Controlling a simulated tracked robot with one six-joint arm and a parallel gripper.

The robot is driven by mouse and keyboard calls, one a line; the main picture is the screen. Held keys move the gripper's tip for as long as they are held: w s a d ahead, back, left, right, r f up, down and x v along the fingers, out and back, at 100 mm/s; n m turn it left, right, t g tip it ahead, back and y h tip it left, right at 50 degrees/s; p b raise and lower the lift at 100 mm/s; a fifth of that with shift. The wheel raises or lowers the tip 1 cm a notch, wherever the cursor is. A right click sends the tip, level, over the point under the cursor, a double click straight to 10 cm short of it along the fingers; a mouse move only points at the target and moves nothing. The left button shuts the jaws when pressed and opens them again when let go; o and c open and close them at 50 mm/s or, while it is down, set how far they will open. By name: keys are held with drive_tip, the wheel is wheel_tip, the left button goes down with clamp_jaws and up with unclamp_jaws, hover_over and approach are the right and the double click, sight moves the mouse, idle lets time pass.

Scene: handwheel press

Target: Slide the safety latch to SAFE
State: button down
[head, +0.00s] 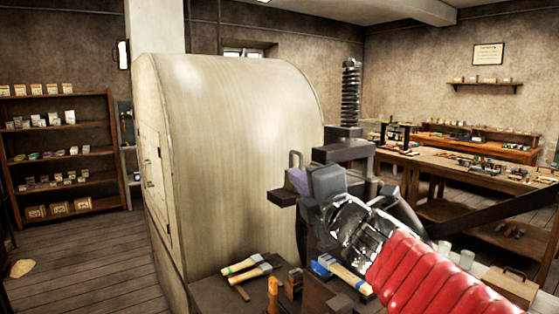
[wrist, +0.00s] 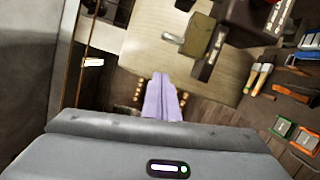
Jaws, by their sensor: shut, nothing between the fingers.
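The press shows a dark threaded screw (head: 351,95) upright behind my gripper, with a dark frame below it. My gripper (head: 298,181) has lilac fingers and is in front of the press frame; its fingers also show in the wrist view (wrist: 162,92), shut together and empty. A small block with a metal tab (wrist: 172,38), possibly the latch, lies beyond the fingertips, up and slightly right in the wrist view, apart from them. A dark bar (wrist: 213,50) runs beside it. I cannot read any SAFE marking. My gripper and arm hide part of the press in the head view.
A large pale rounded housing (head: 235,130) fills the middle left. Brushes (head: 245,268) and other tools lie on the dark bench below my arm; brushes also show in the wrist view (wrist: 258,78). Shelves (head: 65,150) stand at left and a wooden workbench (head: 470,170) at right.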

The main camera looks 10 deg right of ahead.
drive_tip(key=shift+w, duration=0.15)
drive_tip(key=w, duration=0.3)
drive_tip(key=w+a, duration=0.1)
drive_tip(key=w, duration=0.5)
drive_tip(key=shift+w+a+r, duration=0.15)
drive_tip(key=shift+a+r, duration=0.05)
drive_tip(key=shift+a, duration=0.1)
drive_tip(key=shift+w+d, duration=0.2)
drive_tip(key=shift+w, duration=0.1)
drive_tip(key=shift+w+d+r, duration=0.15)
drive_tip(key=shift+w+d, duration=0.05)
drive_tip(key=shift+d, duration=0.35)
drive_tip(key=shift+w+d+r, duration=0.1)
drive_tip(key=shift+w+d, duration=0.1)
drive_tip(key=shift+d, duration=0.35)
drive_tip(key=shift+w+d+r, duration=0.15)
drive_tip(key=shift+w+d, duration=0.05)
drive_tip(key=shift+d, duration=0.35)
